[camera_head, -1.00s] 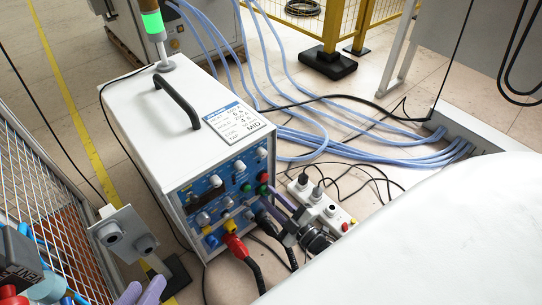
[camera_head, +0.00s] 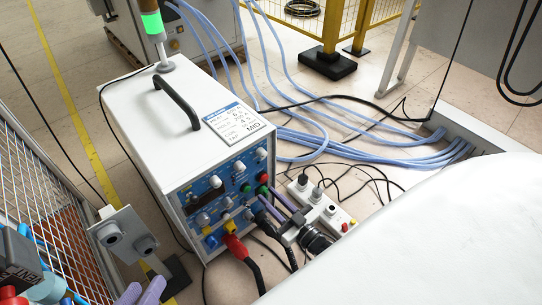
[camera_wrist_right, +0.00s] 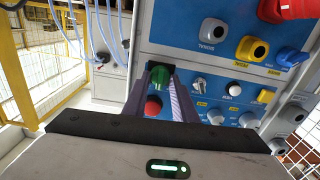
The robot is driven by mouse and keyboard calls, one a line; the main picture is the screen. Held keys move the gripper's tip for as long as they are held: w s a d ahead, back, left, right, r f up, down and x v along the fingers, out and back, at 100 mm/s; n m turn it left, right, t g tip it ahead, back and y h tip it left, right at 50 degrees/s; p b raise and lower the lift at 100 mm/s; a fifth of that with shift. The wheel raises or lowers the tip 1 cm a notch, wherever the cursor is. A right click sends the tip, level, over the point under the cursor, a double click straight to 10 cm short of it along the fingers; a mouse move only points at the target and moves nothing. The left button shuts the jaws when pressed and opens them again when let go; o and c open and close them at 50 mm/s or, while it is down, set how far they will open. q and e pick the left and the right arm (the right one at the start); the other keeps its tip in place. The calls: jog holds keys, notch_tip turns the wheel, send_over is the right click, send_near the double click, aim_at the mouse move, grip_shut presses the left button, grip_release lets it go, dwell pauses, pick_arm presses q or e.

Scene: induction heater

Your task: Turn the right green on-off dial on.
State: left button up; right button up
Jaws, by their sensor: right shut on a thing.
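The right green on-off dial (camera_head: 262,190) is on the blue front panel of the white heater box (camera_head: 200,125). In the right wrist view the green dial (camera_wrist_right: 160,75) sits between the tips of my right gripper's purple fingers (camera_wrist_right: 161,84). My right gripper (camera_head: 274,196) is shut on it, reaching in from the lower right. A red button (camera_wrist_right: 153,106) is beside the dial and also shows in the head view (camera_head: 263,177). My left gripper's purple fingertips (camera_head: 141,292) show at the bottom edge, away from the box; their gap is unclear.
Red (camera_head: 234,246), yellow and blue plugs stick out low on the panel. A white power strip (camera_head: 322,205) with cables lies on the floor close to my right gripper. A mesh fence (camera_head: 45,190) and a grey bracket (camera_head: 122,232) stand at left. The floor behind the box holds blue hoses.

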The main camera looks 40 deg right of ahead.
jog(key=m, duration=0.9)
jog(key=shift+m, duration=0.3)
dwell(0.4)
jog(key=o, duration=1)
jog(key=shift+o, duration=0.2)
